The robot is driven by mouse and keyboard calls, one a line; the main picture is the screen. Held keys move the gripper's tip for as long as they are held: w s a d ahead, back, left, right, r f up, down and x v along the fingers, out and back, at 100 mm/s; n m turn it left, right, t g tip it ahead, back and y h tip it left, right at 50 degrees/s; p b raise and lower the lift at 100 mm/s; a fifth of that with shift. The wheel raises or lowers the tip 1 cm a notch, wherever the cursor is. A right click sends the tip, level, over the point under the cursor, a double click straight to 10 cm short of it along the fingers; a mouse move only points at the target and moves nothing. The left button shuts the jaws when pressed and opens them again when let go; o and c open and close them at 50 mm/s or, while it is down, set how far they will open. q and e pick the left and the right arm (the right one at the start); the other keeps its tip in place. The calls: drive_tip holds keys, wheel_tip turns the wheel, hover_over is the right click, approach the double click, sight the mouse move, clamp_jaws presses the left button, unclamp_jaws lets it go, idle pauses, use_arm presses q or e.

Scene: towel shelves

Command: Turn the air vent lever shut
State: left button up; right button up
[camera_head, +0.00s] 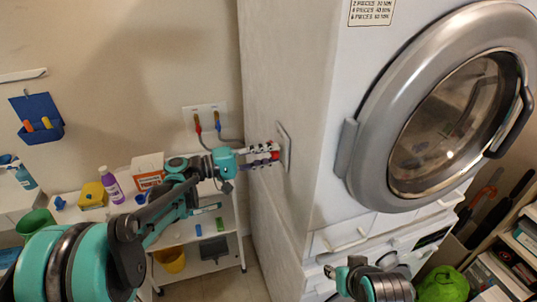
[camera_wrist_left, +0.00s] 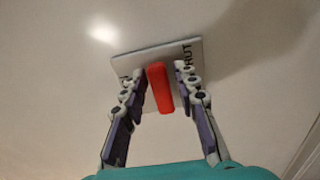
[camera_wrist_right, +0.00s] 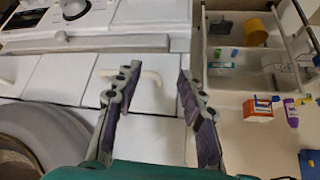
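The air vent lever is a red bar (camera_wrist_left: 159,88) on a pale square plate (camera_wrist_left: 158,60). Partial lettering ending in "HUT" shows at the plate's right edge. In the head view the plate (camera_head: 285,148) is on the side wall of the white machine. My left gripper (camera_head: 268,154) is at the plate. In the left wrist view its two fingers (camera_wrist_left: 159,75) stand either side of the lever, with narrow gaps showing, so it looks open around it. My right gripper (camera_wrist_right: 157,82) is open and empty; in the head view its arm shows low, in front of the machine.
The machine's round door (camera_head: 450,125) fills the upper right. A white trolley (camera_head: 215,235) with a yellow bucket (camera_head: 170,259) stands below my left arm. A green bag (camera_head: 443,284) lies lower right.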

use_arm(q)
drive_tip(key=shift+a, duration=0.1)
drive_tip(key=v, duration=1.2)
drive_tip(key=s+d+f+y+b, duration=0.4)
drive_tip(key=s+f+y+b, duration=0.2)
drive_tip(key=s+f+y, duration=0.5)
drive_tip(key=s+a+f+m+y+b, duration=0.1)
drive_tip(key=s+a+f+y+b, duration=0.2)
drive_tip(key=s+a+f, duration=0.2)
drive_tip(key=s+a+f+m+t+y+b, duration=0.1)
drive_tip(key=s+a+f, duration=0.4)
drive_tip(key=f, duration=0.6)
drive_tip(key=shift+s+f+m+t+y+b, duration=0.25)
drive_tip(key=shift+s+m+y+b, duration=0.45)
drive_tip(key=shift+y+b, duration=0.45)
